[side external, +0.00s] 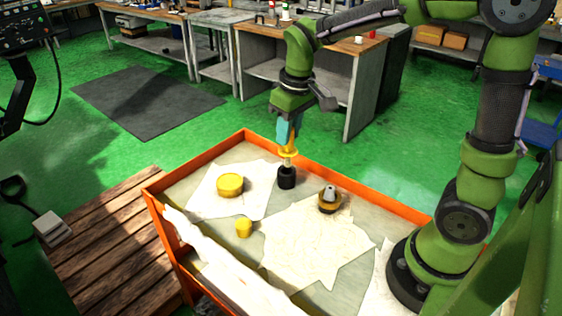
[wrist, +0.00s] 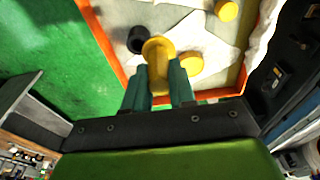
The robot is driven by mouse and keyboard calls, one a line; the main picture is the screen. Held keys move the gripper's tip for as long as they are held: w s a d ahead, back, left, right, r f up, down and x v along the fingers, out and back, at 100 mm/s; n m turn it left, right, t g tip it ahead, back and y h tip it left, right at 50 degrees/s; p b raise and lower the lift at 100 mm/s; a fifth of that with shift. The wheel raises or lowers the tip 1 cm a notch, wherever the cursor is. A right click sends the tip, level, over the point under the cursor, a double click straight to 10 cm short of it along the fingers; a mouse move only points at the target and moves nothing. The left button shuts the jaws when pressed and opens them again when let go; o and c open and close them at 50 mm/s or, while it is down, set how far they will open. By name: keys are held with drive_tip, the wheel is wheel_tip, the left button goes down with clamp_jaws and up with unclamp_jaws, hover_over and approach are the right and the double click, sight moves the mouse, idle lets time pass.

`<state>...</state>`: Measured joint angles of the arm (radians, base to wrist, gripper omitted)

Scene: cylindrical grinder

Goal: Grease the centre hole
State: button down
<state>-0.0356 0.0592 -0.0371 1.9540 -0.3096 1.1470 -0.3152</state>
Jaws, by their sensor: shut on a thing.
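My gripper (side external: 289,135) is shut on a yellow-handled tool (side external: 288,152) and points down over the orange-rimmed tray. A black cup (side external: 287,178) stands directly below the tool in the side view. In the wrist view the black cup (wrist: 135,42) shows just left of the tool. I cannot tell whether the tool's lower end is inside the cup or above it. No centre hole can be made out.
On the tray (side external: 370,191) stand a wide yellow tin (side external: 230,184), a small yellow pot (side external: 244,228) and a dark-and-yellow container with a grey conical top (side external: 329,198). White cloths (side external: 310,245) lie under some of them. Grey benches stand behind; a wooden pallet (side external: 115,240) lies left.

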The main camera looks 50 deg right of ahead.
drive_tip(key=s+d+r+g, duration=0.1)
drive_tip(key=s+d+g, duration=0.1)
drive_tip(key=s+d, duration=0.2)
drive_tip(key=s, duration=0.3)
drive_tip(key=shift+s+d, duration=0.3)
drive_tip(key=shift+d, duration=0.05)
drive_tip(key=shift+f, duration=2.55)
drive_tip(key=shift+f, duration=0.4)
drive_tip(key=shift+d, duration=0.3)
drive_tip(key=shift+a, duration=0.2)
drive_tip(key=shift+a, duration=0.45)
